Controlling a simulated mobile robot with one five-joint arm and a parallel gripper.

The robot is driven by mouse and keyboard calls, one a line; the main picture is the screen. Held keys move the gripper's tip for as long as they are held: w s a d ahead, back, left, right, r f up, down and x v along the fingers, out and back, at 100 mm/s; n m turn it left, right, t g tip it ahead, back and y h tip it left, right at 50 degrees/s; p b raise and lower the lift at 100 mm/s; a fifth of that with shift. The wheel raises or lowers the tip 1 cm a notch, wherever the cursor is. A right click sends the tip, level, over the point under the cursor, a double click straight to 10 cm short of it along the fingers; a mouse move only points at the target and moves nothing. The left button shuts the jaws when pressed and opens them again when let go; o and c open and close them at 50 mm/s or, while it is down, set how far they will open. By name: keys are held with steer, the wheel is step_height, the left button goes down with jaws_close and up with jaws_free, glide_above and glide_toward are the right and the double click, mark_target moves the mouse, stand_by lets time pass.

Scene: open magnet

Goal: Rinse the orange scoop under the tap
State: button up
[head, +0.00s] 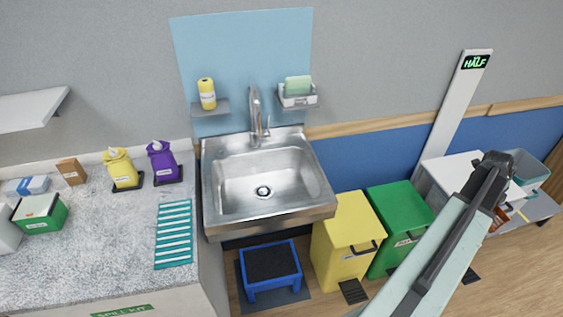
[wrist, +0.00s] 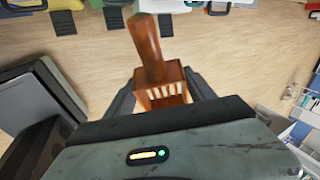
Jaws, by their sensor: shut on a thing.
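The orange scoop shows in the wrist view as a brown-orange handle (wrist: 147,48) above a slotted scoop body (wrist: 163,88). My gripper (wrist: 161,92) is shut on it, with a dark finger on either side. In the head view my gripper (head: 493,168) is at the far right, well away from the sink. A small red-brown patch shows just below it, and I cannot tell whether it is the scoop. The steel tap (head: 257,115) stands at the back of the empty-looking sink (head: 228,187). I see no water running.
A yellow bin (head: 343,235) and green bin (head: 398,220) stand right of the sink. A blue step stool (head: 270,270) is under it. The counter at left holds a yellow bottle (head: 122,170), purple bottle (head: 162,162) and striped mat (head: 174,235). A white post (head: 455,105) stands behind my arm.

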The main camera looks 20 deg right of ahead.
steer(key=shift+a, duration=0.45)
steer(key=shift+d, duration=0.6)
steer(key=shift+a, duration=0.1)
steer(key=shift+a, duration=0.5)
